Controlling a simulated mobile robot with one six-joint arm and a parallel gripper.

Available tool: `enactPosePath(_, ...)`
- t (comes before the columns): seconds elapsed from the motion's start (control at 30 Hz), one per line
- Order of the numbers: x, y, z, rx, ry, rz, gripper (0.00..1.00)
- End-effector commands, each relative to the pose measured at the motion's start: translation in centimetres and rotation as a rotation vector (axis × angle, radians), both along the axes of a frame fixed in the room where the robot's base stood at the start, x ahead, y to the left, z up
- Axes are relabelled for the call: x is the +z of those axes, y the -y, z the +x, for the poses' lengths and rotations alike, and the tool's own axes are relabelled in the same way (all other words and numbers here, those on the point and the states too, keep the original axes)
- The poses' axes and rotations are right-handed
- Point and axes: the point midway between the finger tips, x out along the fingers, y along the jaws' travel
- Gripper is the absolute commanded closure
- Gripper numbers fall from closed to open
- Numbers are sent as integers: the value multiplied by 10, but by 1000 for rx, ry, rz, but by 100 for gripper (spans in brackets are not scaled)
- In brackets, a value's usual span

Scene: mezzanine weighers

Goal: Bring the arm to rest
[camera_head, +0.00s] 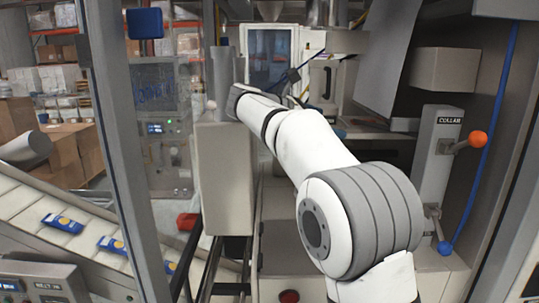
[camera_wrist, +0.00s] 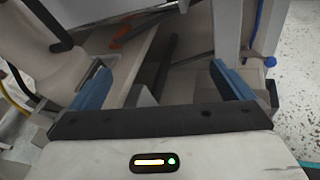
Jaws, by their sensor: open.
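My white arm with grey joint bands reaches from the lower right toward the upper left in the head view. Its far end is beside the top of a beige box-shaped column, and I cannot tell whether they touch. My gripper (camera_wrist: 164,84) shows in the wrist view with its two blue-padded fingers wide apart and nothing between them. In the head view my fingers are hidden.
The beige column (camera_head: 223,178) stands left of my arm. At right are a COLLAR panel (camera_head: 446,165), an orange-knobbed lever (camera_head: 477,139) and a blue-knobbed lever (camera_head: 444,247). A conveyor (camera_head: 28,204) with several blue-and-yellow packets runs at left behind a grey post (camera_head: 113,130).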

Motion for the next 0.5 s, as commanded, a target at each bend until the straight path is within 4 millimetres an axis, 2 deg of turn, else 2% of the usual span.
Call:
enactPosePath(0.1,-30,28,-32,-27,65,188,0)
enactPosePath(0.23,-76,50,-80,-104,166,449,0)
enactPosePath(0.37,-127,60,-136,-243,281,713,0)
enactPosePath(0.5,-182,59,-201,-453,421,985,0)
